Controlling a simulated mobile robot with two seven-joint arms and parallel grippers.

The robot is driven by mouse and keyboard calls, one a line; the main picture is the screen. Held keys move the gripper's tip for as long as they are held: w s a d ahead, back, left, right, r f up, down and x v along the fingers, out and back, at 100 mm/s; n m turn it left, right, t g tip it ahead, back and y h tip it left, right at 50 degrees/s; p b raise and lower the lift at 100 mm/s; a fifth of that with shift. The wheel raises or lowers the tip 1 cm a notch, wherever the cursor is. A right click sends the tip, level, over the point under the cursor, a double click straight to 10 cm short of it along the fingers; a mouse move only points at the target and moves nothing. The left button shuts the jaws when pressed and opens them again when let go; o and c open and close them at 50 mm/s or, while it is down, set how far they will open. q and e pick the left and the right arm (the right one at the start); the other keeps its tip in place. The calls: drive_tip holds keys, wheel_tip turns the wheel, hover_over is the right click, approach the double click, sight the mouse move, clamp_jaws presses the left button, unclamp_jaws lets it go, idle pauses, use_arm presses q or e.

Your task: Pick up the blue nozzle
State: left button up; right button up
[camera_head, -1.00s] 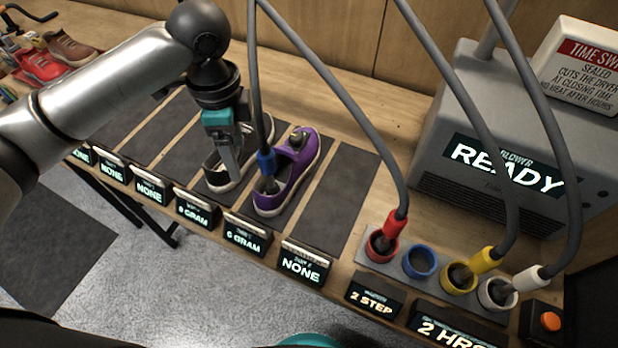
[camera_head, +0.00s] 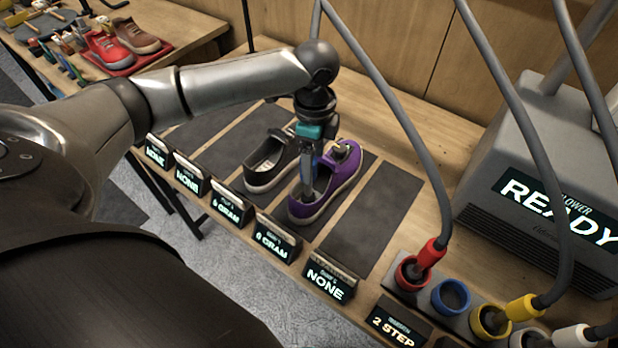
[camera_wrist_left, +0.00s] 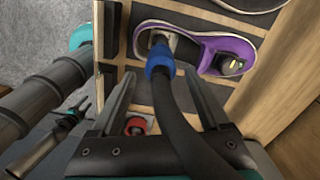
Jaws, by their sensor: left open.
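The blue nozzle (camera_wrist_left: 160,62) points into the opening of the purple shoe (camera_wrist_left: 215,50), with its dark hose running back between my left gripper's fingers in the left wrist view. The purple shoe (camera_head: 335,188) stands on a dark mat in the head view. My left gripper (camera_head: 308,185) is open, pointing down over this shoe, and hides most of the nozzle there. In the left wrist view the left fingers (camera_wrist_left: 163,90) stand either side of the hose, with the nozzle just beyond their tips.
A black shoe (camera_head: 268,163) stands just left of the purple one. A bare mat (camera_head: 372,218) lies to the right. Red (camera_head: 422,262), yellow (camera_head: 505,312) and white nozzles sit in holders beside an empty blue holder (camera_head: 452,297). Small display signs line the front edge.

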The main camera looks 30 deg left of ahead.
use_arm(q)
drive_tip(key=f, duration=0.2)
drive_tip(key=a+f, duration=0.1)
drive_tip(key=f, duration=0.2)
drive_tip(key=shift+s+a+f, duration=0.1)
drive_tip(key=shift+a+f, duration=0.05)
drive_tip(key=shift+f, duration=0.2)
drive_tip(key=shift+f+b, duration=0.3)
drive_tip(key=shift+f, duration=0.05)
clamp_jaws()
idle(0.9)
